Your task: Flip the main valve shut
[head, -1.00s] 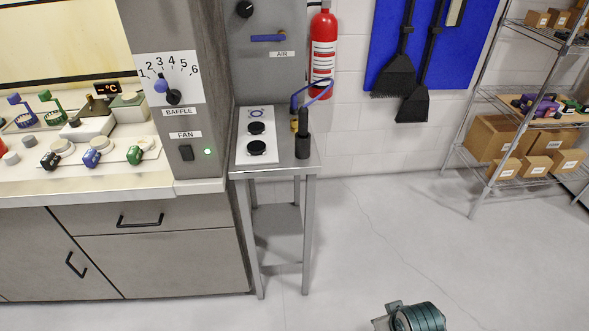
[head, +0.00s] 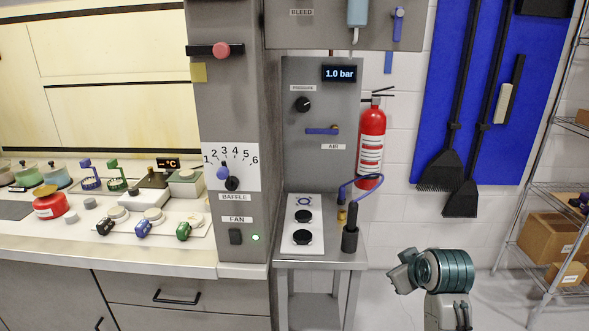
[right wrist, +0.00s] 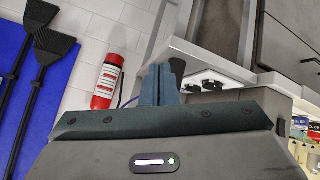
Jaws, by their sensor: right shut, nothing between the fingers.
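A blue lever (head: 322,131) lies horizontal on the grey wall panel above the AIR label. Another blue lever (head: 398,25) hangs upright on the panel higher up, near the BLEED label. No readable label says main valve, so I cannot tell which one it is. My right gripper (right wrist: 160,85) shows in the right wrist view, its dark fingers shut together and empty, apart from both levers. In the head view my right arm is at the lower right, below the extinguisher. My left gripper is out of view.
A red fire extinguisher (head: 371,145) hangs right of the panel. A small metal stand (head: 321,259) below it holds a white plate (head: 303,224) and a dark upright tool (head: 350,238) with a blue hose. A pressure display (head: 339,73) reads 1.0 bar. A grey column (head: 227,110) stands left.

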